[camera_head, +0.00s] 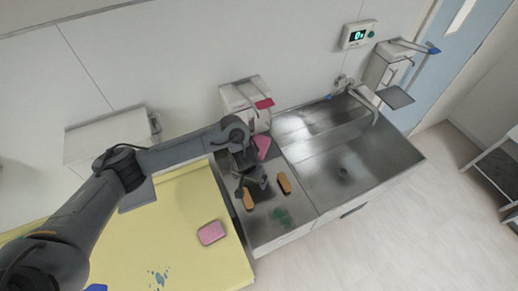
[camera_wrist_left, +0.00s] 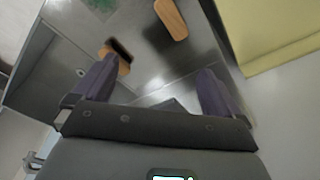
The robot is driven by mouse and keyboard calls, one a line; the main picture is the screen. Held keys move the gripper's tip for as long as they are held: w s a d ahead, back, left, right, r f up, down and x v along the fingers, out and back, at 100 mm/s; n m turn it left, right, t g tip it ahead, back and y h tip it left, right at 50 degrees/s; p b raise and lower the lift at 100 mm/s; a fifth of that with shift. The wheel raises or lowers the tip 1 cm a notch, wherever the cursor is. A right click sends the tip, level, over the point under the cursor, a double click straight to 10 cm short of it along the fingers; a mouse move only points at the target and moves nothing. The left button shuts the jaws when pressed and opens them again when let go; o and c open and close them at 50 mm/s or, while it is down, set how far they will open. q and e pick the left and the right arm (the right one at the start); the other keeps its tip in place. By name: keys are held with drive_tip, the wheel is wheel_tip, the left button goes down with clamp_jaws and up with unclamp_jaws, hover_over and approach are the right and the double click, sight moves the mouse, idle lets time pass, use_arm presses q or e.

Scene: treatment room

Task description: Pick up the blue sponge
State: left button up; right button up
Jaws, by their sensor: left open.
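A small blue piece (camera_head: 95,287) shows at the bottom left edge of the head view, on the yellow surface. It is cut off by the frame, so I cannot tell whether it is the blue sponge. No other blue sponge is visible. My left gripper (camera_head: 255,183) is over the steel counter left of the sink, far from the blue piece. In the left wrist view the left gripper (camera_wrist_left: 153,88) has its fingers wide apart with nothing between them. My right gripper is not in view.
Two orange-brown blocks (camera_head: 284,183) (camera_head: 249,199) and a green patch (camera_head: 281,216) lie on the steel counter (camera_head: 270,232). A pink sponge (camera_head: 211,233) and blue splatter (camera_head: 159,278) are on the yellow surface (camera_head: 190,265). The sink (camera_head: 345,170) is at right.

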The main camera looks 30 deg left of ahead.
sight(259, 145)
use_arm(q)
drive_tip(key=w+a+r+t, duration=0.1)
drive_tip(key=w+r, duration=0.2)
drive_tip(key=w+a+r, duration=0.1)
drive_tip(key=w+r, duration=0.1)
drive_tip(key=r, duration=0.2)
drive_tip(key=w+a+r+t, duration=0.1)
drive_tip(key=w+r, duration=0.2)
drive_tip(key=r, duration=0.1)
drive_tip(key=shift+w+a+t+y+b, duration=0.3)
drive_tip(key=shift+a+y+b, duration=0.05)
drive_tip(key=shift+y, duration=0.05)
drive_tip(key=shift+w+f+b, duration=0.15)
drive_tip(key=shift+w+b, duration=0.15)
drive_tip(key=shift+b+x, duration=0.85)
drive_tip(key=shift+x, duration=3.9)
drive_tip(key=shift+w, duration=0.2)
drive_tip(key=c, duration=1.1)
drive_tip(key=shift+c, duration=0.2)
